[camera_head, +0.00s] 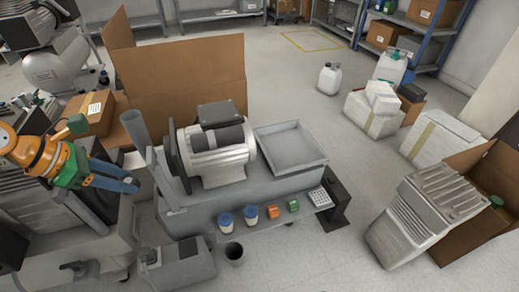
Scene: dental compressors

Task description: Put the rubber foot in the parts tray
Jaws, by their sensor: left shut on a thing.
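My left gripper (130,184), with blue fingers on an orange and green wrist, is at the left, to the left of the motor on the grey bench. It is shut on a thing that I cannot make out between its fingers. I cannot pick out the rubber foot anywhere with certainty. A shallow grey open tray (320,160), which looks like the parts tray, sits to the right of the motor and appears empty. The gripper is well apart from it. My right gripper is not in view.
The grey motor (222,155) and an upright grey tube (136,130) stand between the gripper and tray. Blue-lidded jars (225,223), an orange box (273,213) and a green box (293,206) line the front ledge. A dark cup (234,254) stands below. Cardboard (190,75) rises behind.

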